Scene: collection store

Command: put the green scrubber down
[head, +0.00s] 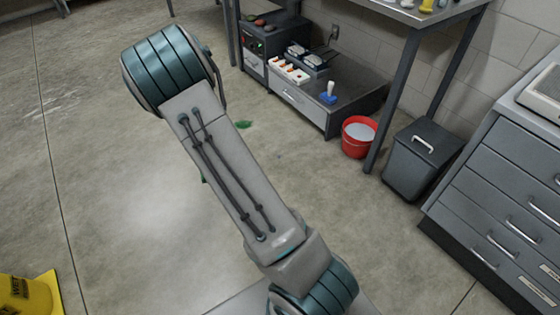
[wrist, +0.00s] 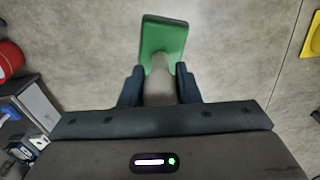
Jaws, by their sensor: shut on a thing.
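The green scrubber (wrist: 165,38) shows in the wrist view, with a flat green head pointing away from me and a grey handle. My gripper (wrist: 158,86) is shut on the handle, with one dark finger on each side. Pale concrete floor shows beyond and around the scrubber. I cannot tell how high above the floor it is. In the head view my arm hides the gripper; a small green bit shows at the arm's left edge, and I cannot tell whether it is the scrubber.
A red bucket (head: 359,137), a dark lidded bin (head: 421,158) and a grey drawer cabinet (head: 500,190) stand right. A low platform (head: 345,100) holds small items. A small green patch (head: 244,124) lies on the floor. A yellow sign (head: 30,295) is lower left.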

